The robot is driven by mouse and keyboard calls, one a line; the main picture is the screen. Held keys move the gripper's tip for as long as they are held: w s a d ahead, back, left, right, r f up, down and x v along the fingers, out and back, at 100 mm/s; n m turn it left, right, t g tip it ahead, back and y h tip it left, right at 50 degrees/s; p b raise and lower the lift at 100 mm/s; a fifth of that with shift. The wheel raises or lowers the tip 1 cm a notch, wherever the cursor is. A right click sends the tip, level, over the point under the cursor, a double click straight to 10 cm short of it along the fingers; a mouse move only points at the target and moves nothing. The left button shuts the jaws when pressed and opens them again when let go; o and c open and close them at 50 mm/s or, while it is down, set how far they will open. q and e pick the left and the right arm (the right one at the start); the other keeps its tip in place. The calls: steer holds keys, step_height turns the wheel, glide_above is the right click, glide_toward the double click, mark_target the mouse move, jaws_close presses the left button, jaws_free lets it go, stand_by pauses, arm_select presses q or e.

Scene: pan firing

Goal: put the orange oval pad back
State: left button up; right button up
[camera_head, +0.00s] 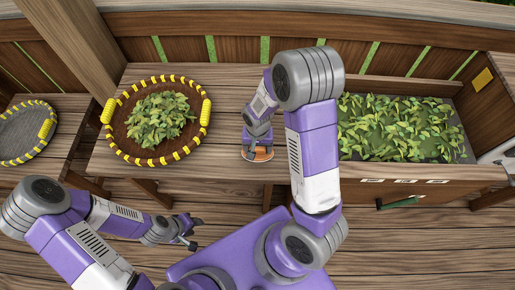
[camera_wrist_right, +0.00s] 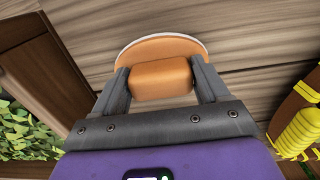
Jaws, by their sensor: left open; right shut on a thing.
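The orange oval pad (camera_head: 258,155) is under my right gripper (camera_head: 257,146) at the front part of the wooden bench, between the round pan and the leaf bin. In the right wrist view the pad's wide, pale-rimmed base (camera_wrist_right: 165,48) shows beyond its orange block-shaped grip (camera_wrist_right: 161,78). My right gripper's two fingers are shut on that grip, one on each side. Whether the pad touches the bench top is hard to tell. My left gripper (camera_head: 190,234) is open and empty, low at the left, in front of the bench and away from the pad.
A round pan (camera_head: 113,134) with a yellow-wrapped rim holds green leaves left of the pad. Another round pan (camera_head: 52,129) stands at the far left. A wooden bin (camera_head: 400,172) of leaves is at the right. Bare bench (camera_head: 222,120) lies between the pan and my right gripper.

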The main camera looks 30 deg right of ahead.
steer(key=shift+f, duration=0.2)
steer(key=shift+f, duration=0.2)
steer(key=o, duration=1.7)
steer(key=shift+o, duration=0.2)
step_height(320, 180, up, 8)
steer(key=shift+d+f+p, duration=0.15)
steer(key=shift+f+p, duration=0.05)
steer(key=shift+p, duration=0.7)
